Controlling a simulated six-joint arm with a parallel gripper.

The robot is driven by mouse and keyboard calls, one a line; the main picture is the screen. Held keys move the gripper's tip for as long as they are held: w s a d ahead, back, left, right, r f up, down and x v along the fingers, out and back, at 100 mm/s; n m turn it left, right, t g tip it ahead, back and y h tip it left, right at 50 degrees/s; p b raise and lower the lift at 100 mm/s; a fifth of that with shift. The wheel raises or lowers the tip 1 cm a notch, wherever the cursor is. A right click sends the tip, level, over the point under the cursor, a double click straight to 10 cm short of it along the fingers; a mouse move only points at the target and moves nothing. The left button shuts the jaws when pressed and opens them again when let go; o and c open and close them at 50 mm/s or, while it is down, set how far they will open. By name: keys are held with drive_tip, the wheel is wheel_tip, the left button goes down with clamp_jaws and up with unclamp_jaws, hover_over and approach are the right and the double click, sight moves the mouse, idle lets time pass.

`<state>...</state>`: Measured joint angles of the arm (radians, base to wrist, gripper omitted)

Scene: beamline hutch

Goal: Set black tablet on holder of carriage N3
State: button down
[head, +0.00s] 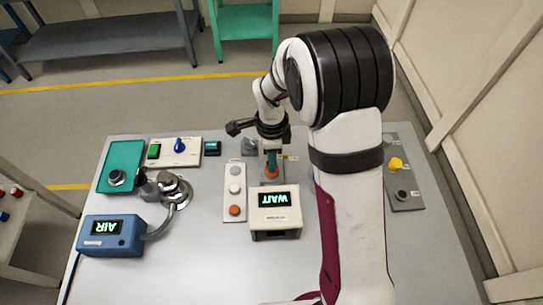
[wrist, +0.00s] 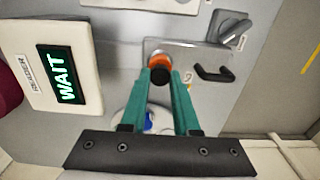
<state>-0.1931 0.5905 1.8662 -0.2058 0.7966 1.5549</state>
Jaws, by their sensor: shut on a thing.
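My gripper (wrist: 160,78) has teal fingers closed on the black tablet (wrist: 160,76), a small dark disc at the fingertips in the wrist view. An orange round piece (wrist: 159,61) shows right behind the tablet, over a metal plate (wrist: 190,57). I cannot tell whether the tablet touches the orange piece or hangs just above it. In the head view my gripper (head: 271,160) points down over the orange piece (head: 271,174), behind the WAIT reader; the tablet is not clear there. No N3 marking is legible.
The WAIT reader (head: 274,211) stands close in front of the gripper. A button strip (head: 235,192) is to its left. The blue AIR box (head: 112,236) stands at far left.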

drive_tip(key=shift+f, duration=0.45)
idle(0.3)
drive_tip(key=c, duration=0.6)
unclamp_jaws()
drive_tip(key=shift+r, duration=0.1)
wheel_tip(320, 180, up, 16)
drive_tip(key=s+d+n, duration=0.1)
drive_tip(key=s+n, duration=0.3)
drive_tip(key=s, duration=0.4)
drive_tip(key=s+d+n+y, duration=0.1)
drive_tip(key=s+n, duration=0.3)
drive_tip(key=s, duration=0.5)
drive_tip(key=s+d+n, duration=0.2)
drive_tip(key=s+n, duration=0.2)
drive_tip(key=s, duration=0.4)
drive_tip(key=shift+s+d+f+y, duration=0.1)
drive_tip(key=shift+s+f+y, duration=0.15)
drive_tip(key=shift+s+y, duration=0.15)
